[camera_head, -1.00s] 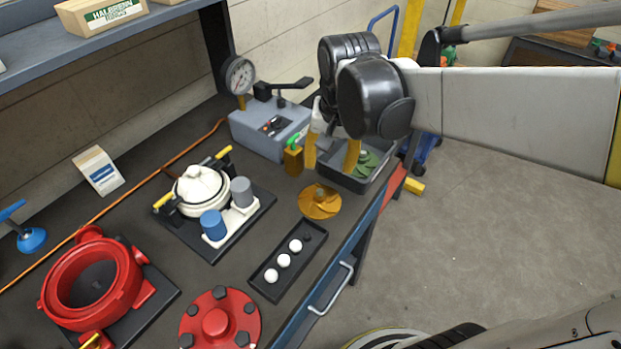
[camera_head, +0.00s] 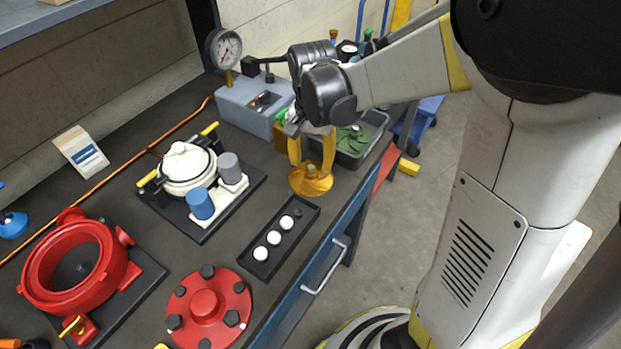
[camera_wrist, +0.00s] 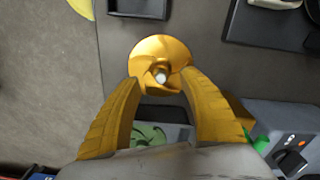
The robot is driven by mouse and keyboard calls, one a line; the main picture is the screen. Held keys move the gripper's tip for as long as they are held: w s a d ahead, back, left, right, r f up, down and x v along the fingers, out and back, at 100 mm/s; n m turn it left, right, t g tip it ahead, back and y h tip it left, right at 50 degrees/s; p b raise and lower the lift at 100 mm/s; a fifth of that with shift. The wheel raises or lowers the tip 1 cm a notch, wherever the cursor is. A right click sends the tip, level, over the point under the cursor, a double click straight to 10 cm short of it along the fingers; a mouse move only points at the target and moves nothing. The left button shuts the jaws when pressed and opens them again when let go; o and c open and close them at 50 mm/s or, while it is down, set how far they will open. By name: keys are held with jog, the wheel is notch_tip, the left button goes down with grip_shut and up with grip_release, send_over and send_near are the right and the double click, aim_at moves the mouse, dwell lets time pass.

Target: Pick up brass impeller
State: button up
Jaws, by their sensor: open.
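The brass impeller (camera_head: 310,181) lies on the dark bench top near its front edge, a round gold disc with a small hub. In the wrist view the impeller (camera_wrist: 160,65) shows just beyond the fingertips, its pale hub facing the camera. My gripper (camera_head: 312,168) points down over the impeller with its two yellow fingers apart. In the wrist view my gripper (camera_wrist: 160,84) is open, with one finger on each side of the impeller's lower part. Nothing is held. I cannot tell whether the fingertips touch the impeller.
A grey bin (camera_head: 372,135) with a green impeller stands close behind. A grey box with a gauge (camera_head: 254,103) is at the back left. A dark tray of white balls (camera_head: 278,240) lies in front. A red flanged cover (camera_head: 208,308) and red housing (camera_head: 72,265) are further left.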

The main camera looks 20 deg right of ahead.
aim_at(311, 166)
notch_tip(311, 166, down, 3)
jog(key=shift+a+f+b, duration=0.1)
jog(key=shift+f+b, duration=0.05)
jog(key=shift+b, duration=0.4)
jog(key=shift+c, duration=0.2)
grip_shut()
